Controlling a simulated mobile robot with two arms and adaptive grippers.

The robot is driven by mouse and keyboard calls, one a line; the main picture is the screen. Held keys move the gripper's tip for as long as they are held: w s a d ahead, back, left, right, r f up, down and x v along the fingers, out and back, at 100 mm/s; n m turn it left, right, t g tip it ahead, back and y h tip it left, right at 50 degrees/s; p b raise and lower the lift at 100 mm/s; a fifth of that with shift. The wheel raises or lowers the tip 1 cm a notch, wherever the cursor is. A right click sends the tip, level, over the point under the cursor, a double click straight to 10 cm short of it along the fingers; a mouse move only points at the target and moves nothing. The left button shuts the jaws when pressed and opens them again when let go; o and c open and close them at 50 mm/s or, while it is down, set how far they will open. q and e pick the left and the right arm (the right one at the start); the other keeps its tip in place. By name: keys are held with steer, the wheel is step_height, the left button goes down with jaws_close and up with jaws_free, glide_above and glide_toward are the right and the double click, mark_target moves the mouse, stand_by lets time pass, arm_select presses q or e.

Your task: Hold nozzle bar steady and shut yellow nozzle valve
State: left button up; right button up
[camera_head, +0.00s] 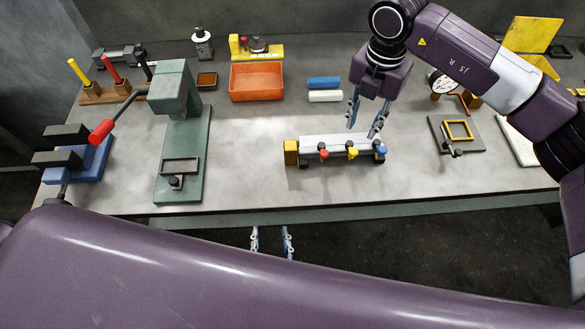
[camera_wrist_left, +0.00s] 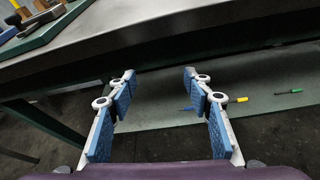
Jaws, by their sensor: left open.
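The nozzle bar (camera_head: 345,142) is a pale bar with a yellow end block on the front middle of the table. Red (camera_head: 323,149), yellow (camera_head: 352,149) and blue (camera_head: 381,151) valves line its front. My right gripper (camera_head: 361,131) is open, pointing down just above the bar's rear right part; contact is unclear. My left gripper (camera_head: 271,243) is open and empty, below and in front of the table's front edge. Its spread blue fingers show in the left wrist view (camera_wrist_left: 158,85). The bar is not in that view.
The table (camera_head: 250,190) has free room left of the bar. A green press (camera_head: 180,130) with a red-handled lever stands left; an orange bin (camera_head: 257,82) is behind. A yellow-framed fixture (camera_head: 458,130) stands right. The table edge (camera_wrist_left: 190,45) crosses above my left fingers.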

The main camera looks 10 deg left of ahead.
mark_target(291, 153)
arm_select(q)
step_height(291, 153, up, 8)
steer(key=w+a+n+y, duration=0.1)
steer(key=a+n+y, duration=0.1)
steer(key=n+y, duration=0.35)
steer(key=w+d+r+m+t+h, duration=0.1)
steer(key=w, duration=0.3)
steer(key=w+d+r+m+t+h, duration=0.1)
steer(key=w+d+r+h, duration=0.1)
steer(key=w, duration=0.2)
steer(key=w+d+r+m+t+h, duration=0.1)
steer(key=w+t+h, duration=0.1)
steer(key=w, duration=0.3)
steer(key=shift+d+r+m, duration=0.15)
steer(key=shift+d+m, duration=0.2)
steer(key=shift+d, duration=0.05)
steer(key=shift+w, duration=0.4)
steer(key=x, duration=0.7)
steer(key=shift+w, duration=0.15)
steer(key=shift+c, duration=0.2)
jaws_close()
